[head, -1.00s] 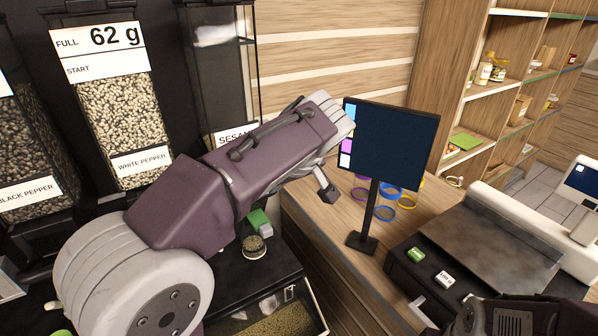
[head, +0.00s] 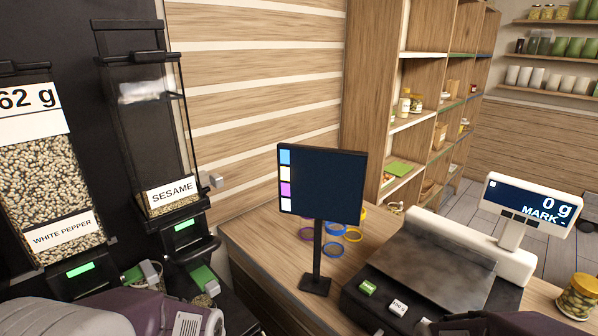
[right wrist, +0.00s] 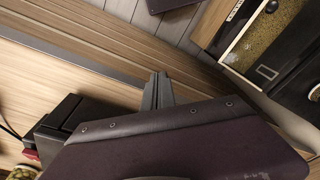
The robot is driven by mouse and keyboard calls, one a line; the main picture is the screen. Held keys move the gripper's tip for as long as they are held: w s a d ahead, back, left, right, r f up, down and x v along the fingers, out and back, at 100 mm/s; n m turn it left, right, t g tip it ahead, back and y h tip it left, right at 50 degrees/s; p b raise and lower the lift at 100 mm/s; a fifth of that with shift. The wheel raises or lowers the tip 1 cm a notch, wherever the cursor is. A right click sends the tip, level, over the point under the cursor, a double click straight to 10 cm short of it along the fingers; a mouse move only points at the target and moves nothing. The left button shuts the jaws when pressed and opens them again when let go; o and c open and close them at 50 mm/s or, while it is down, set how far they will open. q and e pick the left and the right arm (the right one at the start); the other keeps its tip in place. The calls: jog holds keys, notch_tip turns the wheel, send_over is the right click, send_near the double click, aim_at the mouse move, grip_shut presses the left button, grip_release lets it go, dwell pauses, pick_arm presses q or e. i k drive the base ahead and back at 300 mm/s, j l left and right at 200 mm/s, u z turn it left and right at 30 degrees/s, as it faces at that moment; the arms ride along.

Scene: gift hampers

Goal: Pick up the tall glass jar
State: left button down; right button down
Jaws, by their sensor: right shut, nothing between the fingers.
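A glass jar (head: 578,296) with a gold lid and pale green contents stands on the wooden counter at the right edge of the head view. Another capped jar (head: 404,104) stands on the wooden shelf further back; I cannot tell which one is the tall glass jar. My right gripper (right wrist: 157,92) shows in the right wrist view, its fingers together and empty, with the wooden counter side and floor below. In the head view only parts of my arms show along the bottom edge.
A dark monitor (head: 321,185) on a stand and a scale (head: 435,262) with a display (head: 530,205) stand on the counter (head: 265,240). Coloured rings (head: 353,235) lie behind the monitor. Bulk dispensers (head: 150,130) line the left. Wooden shelves (head: 372,90) stand behind.

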aim_at(196, 297)
jog(key=u, duration=1.1)
